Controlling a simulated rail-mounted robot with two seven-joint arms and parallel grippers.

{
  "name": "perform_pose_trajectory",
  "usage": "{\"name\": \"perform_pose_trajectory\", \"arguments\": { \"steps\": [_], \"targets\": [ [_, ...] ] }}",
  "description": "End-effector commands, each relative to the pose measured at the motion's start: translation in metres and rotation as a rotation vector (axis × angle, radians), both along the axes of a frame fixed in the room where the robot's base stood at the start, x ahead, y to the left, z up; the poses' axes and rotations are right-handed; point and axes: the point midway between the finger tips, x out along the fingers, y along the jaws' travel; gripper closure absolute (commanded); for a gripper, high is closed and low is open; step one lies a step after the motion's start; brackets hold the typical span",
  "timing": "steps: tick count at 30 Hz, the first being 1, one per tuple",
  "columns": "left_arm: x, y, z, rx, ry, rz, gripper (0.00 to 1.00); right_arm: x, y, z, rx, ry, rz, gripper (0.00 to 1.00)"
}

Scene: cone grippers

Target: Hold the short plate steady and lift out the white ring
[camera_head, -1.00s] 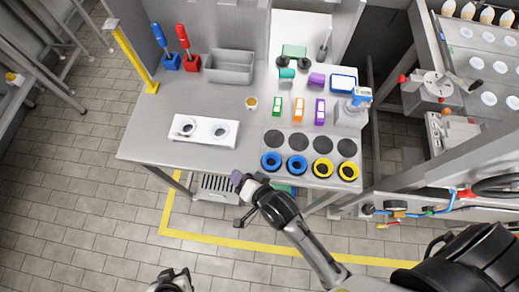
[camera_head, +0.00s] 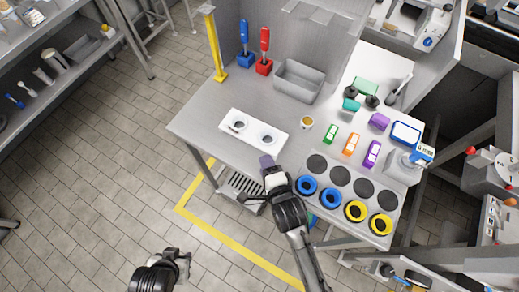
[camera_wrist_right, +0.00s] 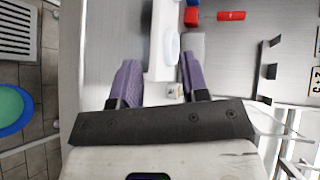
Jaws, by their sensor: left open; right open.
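The short white plate (camera_head: 253,146) lies on the grey table near its front edge and carries two round ring-like pieces. My right gripper (camera_head: 267,162) has purple fingertips and is at the table's front edge, just in front of the plate's right end. In the right wrist view its fingers (camera_wrist_right: 160,78) are apart and empty, with the plate (camera_wrist_right: 162,25) ahead. My left gripper (camera_head: 184,260) is open, low over the floor, away from the table.
A grey bin (camera_head: 298,82) and red and blue upright tools (camera_head: 264,50) stand behind the plate. A small cup (camera_head: 306,122) is right of it. The table left of the plate is clear.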

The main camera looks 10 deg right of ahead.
Motion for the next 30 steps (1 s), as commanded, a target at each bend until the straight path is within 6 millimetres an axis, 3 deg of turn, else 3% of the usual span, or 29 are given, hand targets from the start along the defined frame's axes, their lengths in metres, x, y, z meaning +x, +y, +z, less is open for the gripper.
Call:
{"name": "perform_pose_trajectory", "arguments": {
  "steps": [6, 12, 19, 30],
  "targets": [
    [0.000, -0.002, -0.006, -0.007, -0.001, 0.004, 0.57, 0.035, 0.009, -0.012, -0.002, 0.000, 0.002, 0.59],
    [0.001, -0.002, -0.009, -0.006, -0.001, 0.003, 0.57, 0.057, 0.015, -0.019, -0.002, -0.001, 0.002, 0.59],
    [0.001, 0.000, -0.011, 0.001, -0.001, -0.001, 0.57, 0.069, 0.018, -0.022, -0.001, 0.000, 0.001, 0.59],
    [0.001, 0.002, -0.011, 0.008, -0.001, -0.005, 0.57, 0.072, 0.019, -0.023, -0.002, 0.001, 0.002, 0.59]
  ]
}}
